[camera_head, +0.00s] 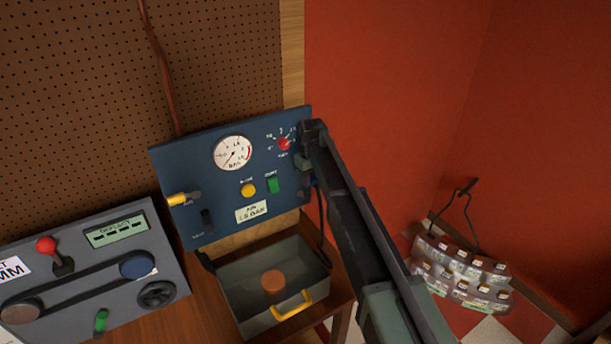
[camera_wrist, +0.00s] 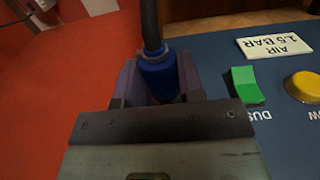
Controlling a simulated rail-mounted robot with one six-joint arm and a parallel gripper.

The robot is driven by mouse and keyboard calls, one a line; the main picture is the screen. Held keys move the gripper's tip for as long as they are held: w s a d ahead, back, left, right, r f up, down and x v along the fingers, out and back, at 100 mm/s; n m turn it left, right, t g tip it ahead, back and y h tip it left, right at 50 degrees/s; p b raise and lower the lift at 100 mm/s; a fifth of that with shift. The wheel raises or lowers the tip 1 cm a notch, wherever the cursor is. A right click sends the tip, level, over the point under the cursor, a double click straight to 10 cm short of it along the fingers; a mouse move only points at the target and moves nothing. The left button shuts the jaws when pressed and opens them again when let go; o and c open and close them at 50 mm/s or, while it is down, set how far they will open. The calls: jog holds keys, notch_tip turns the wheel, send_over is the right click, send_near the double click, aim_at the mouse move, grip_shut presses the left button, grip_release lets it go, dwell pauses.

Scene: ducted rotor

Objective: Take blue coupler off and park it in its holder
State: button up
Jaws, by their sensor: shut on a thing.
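The blue coupler (camera_wrist: 158,76) sits between the fingers of my gripper (camera_wrist: 160,84) in the wrist view, with a dark hose (camera_wrist: 151,25) running from its end. My gripper is shut on it. In the head view my gripper (camera_head: 307,172) is at the right edge of the dark blue air panel (camera_head: 222,160), and only a bit of blue shows there behind my arm. The wrist view hides whether the coupler is still seated on a fitting. I cannot identify its holder in either view.
The panel carries a gauge (camera_head: 234,153), a red knob (camera_head: 284,144), a yellow button (camera_head: 248,190), a green switch (camera_head: 273,185) and a yellow fitting (camera_head: 180,199). A grey bin (camera_head: 240,299) stands below. A belt machine (camera_head: 95,265) is at left; a rack of packets (camera_head: 460,272) hangs right.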

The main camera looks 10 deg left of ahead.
jog(key=shift+s+d, duration=0.45)
jog(key=shift+s, duration=0.15)
jog(key=shift+r, duration=0.1)
jog(key=r+p, duration=0.3)
jog(key=shift+s+d, duration=0.3)
jog(key=shift+s, duration=0.05)
jog(key=shift+f, duration=0.1)
notch_tip(320, 180, down, 14)
jog(key=w+a+b, duration=0.1)
jog(key=b, duration=1.3)
jog(key=shift+w, duration=0.25)
